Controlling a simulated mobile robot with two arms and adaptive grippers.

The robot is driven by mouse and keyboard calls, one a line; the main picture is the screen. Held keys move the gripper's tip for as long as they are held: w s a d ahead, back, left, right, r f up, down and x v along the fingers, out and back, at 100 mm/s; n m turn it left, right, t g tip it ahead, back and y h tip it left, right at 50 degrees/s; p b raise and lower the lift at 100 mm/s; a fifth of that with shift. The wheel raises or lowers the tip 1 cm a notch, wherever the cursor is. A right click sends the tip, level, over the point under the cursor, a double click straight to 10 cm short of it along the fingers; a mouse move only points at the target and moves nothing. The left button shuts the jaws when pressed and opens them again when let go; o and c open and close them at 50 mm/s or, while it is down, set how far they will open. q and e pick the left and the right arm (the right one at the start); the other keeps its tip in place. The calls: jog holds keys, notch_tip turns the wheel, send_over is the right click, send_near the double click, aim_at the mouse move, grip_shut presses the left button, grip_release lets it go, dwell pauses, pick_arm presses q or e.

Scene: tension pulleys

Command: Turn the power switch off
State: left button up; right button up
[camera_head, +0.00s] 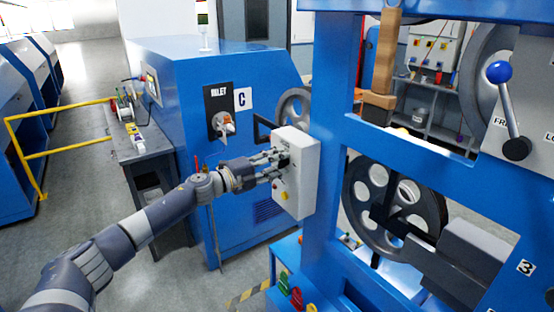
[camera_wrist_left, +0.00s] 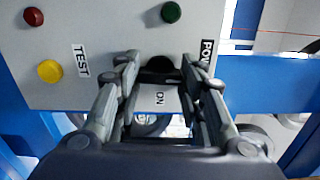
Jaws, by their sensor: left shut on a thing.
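The power switch is a black knob (camera_wrist_left: 160,76) on a light grey control box (camera_head: 302,190), beside a partly covered label that reads "POW". An "ON" label (camera_wrist_left: 160,98) shows between my fingers in the left wrist view. My left gripper (camera_head: 279,165) is at the face of the box, its fingers on either side of the knob and shut on it. The fingers hide the knob's sides, and its exact turn angle is hard to tell. My right gripper is not in view.
The box also carries a yellow button (camera_wrist_left: 50,71), a red one (camera_wrist_left: 33,17) and a green one (camera_wrist_left: 171,12). Blue machine frame (camera_head: 335,110) stands right beside the box, with a large pulley wheel (camera_head: 432,212) behind. A blue cabinet (camera_head: 190,75) stands behind my arm.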

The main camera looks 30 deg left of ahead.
pick_arm(q)
jog(key=shift+n, duration=0.5)
jog(key=o, duration=1)
jog(key=shift+o, duration=0.2)
jog(key=shift+s+a+f, duration=0.1)
jog(key=shift+s+a, duration=0.15)
jog(key=shift+s, duration=0.2)
jog(key=v, duration=1.1)
